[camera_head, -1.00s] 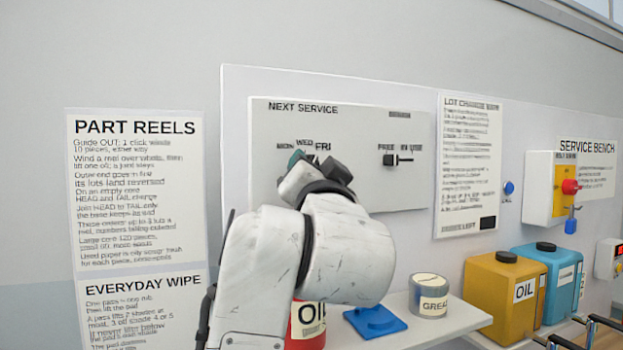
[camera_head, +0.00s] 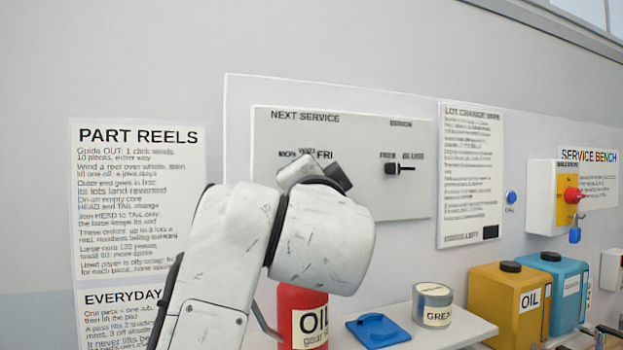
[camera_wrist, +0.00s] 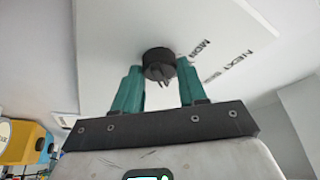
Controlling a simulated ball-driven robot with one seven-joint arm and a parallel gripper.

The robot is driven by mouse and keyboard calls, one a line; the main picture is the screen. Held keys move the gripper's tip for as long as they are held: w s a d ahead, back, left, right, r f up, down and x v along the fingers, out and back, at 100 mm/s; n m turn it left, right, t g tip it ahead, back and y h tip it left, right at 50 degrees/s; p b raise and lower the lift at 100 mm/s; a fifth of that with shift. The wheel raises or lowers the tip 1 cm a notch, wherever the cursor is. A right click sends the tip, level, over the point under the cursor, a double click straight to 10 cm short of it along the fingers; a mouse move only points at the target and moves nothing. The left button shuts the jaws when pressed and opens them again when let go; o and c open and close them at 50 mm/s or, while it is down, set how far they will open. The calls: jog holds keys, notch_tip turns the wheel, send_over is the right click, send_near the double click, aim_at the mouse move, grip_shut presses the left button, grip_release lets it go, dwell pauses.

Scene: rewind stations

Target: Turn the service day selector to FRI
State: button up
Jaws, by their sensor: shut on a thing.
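The service day selector is a round black knob (camera_wrist: 158,63) on the pale NEXT SERVICE panel (camera_head: 270,180). In the wrist view my gripper (camera_wrist: 159,72) has one teal finger on each side of the knob and is shut on it. The knob has a ridge across its face, but I cannot tell which day it points to. The MON label (camera_wrist: 203,50) shows beside the knob in the wrist view.
A black FREE / IN USE switch (camera_head: 398,169) sits to the right on the same panel. Yellow (camera_head: 508,300) and blue containers stand further right.

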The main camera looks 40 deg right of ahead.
jog(key=o, duration=1.1)
jog(key=shift+c, duration=0.2)
jog(key=b+v, duration=0.2)
jog(key=v, duration=0.9)
jog(key=shift+b, duration=0.3)
jog(key=shift+w, duration=0.1)
